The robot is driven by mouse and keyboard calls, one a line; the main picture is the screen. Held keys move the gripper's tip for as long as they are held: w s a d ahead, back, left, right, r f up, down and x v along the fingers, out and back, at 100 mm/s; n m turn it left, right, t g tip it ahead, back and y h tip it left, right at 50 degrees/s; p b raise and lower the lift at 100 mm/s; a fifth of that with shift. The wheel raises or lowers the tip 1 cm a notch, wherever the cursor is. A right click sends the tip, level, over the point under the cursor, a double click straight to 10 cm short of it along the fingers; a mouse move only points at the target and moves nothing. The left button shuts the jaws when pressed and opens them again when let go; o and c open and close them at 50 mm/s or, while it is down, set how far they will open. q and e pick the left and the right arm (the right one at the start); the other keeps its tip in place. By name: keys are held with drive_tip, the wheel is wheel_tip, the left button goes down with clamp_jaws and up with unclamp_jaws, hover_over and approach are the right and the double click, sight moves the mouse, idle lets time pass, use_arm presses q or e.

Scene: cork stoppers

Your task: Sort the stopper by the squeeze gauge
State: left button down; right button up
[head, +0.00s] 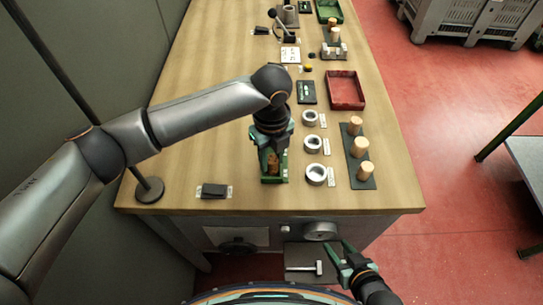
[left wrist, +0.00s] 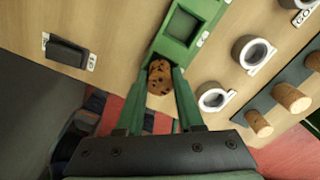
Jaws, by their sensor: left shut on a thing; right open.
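A brown, dark-speckled cork stopper (left wrist: 159,78) is between the fingers of my left gripper (left wrist: 160,92), which is shut on it. In the head view my left gripper (head: 272,154) points down over a green holder (head: 275,179) near the table's front, with the brown stopper (head: 272,165) at its tips. The left wrist view shows a square recess in the green holder (left wrist: 182,27) just beyond the stopper. I cannot tell whether the stopper touches the holder. My right gripper (head: 343,256) is open and empty in front of the table's front edge.
Three grey rings (head: 316,175) with labels stand right of the holder. Beyond them, a dark strip (head: 363,183) bears three pale stoppers (head: 361,147). A red tray (head: 345,104) lies further back. A black pad (head: 213,190) lies left, near a post (head: 149,188).

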use_arm(q)
drive_tip(key=shift+f, duration=0.7)
idle(0.3)
drive_tip(key=shift+c, duration=2.3)
unclamp_jaws()
wheel_tip(320, 180, up, 12)
drive_tip(key=shift+r+b, duration=0.25)
drive_tip(key=shift+b, duration=0.1)
